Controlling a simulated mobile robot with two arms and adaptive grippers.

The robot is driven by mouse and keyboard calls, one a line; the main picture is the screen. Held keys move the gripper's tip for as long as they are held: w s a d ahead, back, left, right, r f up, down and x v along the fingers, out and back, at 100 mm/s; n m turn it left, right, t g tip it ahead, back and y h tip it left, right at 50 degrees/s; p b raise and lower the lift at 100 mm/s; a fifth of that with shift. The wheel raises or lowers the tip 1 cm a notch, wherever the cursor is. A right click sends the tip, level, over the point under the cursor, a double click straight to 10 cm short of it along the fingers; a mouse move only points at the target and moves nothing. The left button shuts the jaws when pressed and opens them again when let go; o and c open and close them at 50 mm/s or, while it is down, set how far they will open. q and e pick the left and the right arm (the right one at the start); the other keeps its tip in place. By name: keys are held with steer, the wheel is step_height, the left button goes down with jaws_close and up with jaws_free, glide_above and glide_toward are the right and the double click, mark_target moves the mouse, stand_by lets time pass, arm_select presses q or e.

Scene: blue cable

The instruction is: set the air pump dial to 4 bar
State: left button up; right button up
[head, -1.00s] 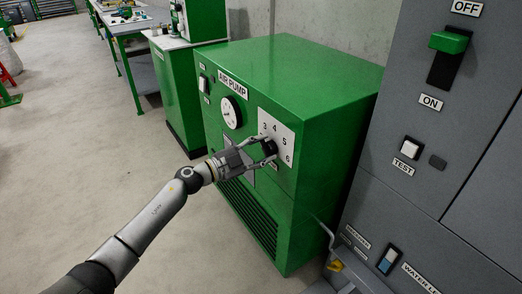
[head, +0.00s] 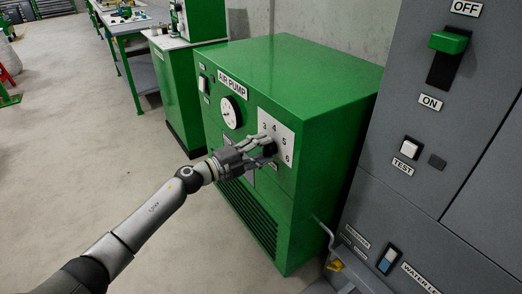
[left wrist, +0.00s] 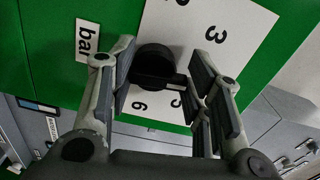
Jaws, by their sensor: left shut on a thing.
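The black dial (head: 270,150) sits on a white number plate (head: 263,119) on the front of the green air pump (head: 300,75). My left gripper (head: 271,146) is at the dial, shut on it. In the left wrist view the dial (left wrist: 153,66) lies between the two fingers (left wrist: 162,88). Its bar end points to the lower right, seemingly between 5 and the spot of the 4. The 4 is hidden there by the right finger; 3, 5 and 6 show. My right gripper is in neither view.
A round gauge (head: 231,112) and a switch (head: 203,84) are left of the dial. A grey cabinet (head: 440,185) with switches stands close on the right. A workbench (head: 130,22) stands behind on the left. The floor (head: 75,130) at left is clear.

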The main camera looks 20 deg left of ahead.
arm_select(q)
steer(key=shift+m, duration=0.6)
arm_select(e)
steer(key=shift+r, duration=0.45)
arm_select(q)
steer(key=o, duration=1)
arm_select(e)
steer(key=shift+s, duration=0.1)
arm_select(q)
steer(key=v, duration=1.2)
